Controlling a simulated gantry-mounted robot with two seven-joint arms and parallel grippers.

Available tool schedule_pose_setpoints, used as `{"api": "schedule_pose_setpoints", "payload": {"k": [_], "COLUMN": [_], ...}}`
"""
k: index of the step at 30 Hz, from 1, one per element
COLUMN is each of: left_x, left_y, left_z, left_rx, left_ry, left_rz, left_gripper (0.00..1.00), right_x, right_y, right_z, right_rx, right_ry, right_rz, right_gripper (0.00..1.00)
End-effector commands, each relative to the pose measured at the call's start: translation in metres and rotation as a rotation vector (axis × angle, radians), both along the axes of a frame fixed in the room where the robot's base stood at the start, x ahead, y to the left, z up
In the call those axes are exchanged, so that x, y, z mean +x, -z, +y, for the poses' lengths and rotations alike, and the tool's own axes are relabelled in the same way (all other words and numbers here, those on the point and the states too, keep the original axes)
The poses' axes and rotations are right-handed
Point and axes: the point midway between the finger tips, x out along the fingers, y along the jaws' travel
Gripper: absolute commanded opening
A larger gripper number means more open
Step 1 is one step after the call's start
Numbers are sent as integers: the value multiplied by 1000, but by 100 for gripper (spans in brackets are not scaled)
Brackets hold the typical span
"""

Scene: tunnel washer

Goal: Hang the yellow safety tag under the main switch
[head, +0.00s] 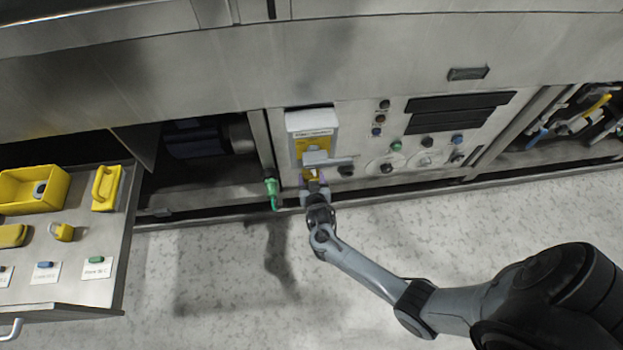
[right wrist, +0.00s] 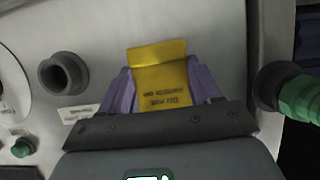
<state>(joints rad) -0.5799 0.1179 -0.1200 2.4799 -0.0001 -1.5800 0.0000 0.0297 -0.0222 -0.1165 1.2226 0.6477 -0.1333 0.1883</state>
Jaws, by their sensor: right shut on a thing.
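In the head view only a small bit of yellow (head: 314,173) shows at the fingertips. I cannot tell whether the tag touches the panel or hangs on anything. The switch is not clearly visible in the right wrist view. My left gripper is not in view.
A white box (head: 312,120) sits above the switch. A dark round socket (right wrist: 65,72) and a green connector (right wrist: 300,97) flank the gripper. An open drawer (head: 70,292) with yellow items is at left. The speckled floor (head: 400,240) is clear.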

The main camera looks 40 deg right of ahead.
Motion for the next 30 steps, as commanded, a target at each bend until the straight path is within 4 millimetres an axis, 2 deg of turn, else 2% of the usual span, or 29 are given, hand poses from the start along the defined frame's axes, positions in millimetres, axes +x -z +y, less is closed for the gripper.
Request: {"api": "schedule_pose_setpoints", "payload": {"k": [1,2,7,20,30], "left_x": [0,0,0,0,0], "left_y": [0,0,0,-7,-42], "left_z": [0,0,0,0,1], "left_rx": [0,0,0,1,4], "left_ry": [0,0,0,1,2], "left_rz": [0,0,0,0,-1], "left_gripper": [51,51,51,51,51], "right_x": [0,0,0,-6,-47], "right_y": [0,0,0,-4,-27], "right_z": [0,0,0,4,30], "right_rx": [0,0,0,1,3], "right_ry": [0,0,0,-1,0], "right_rz": [0,0,0,2,3], "right_gripper": [34,66,92,93,93]}}
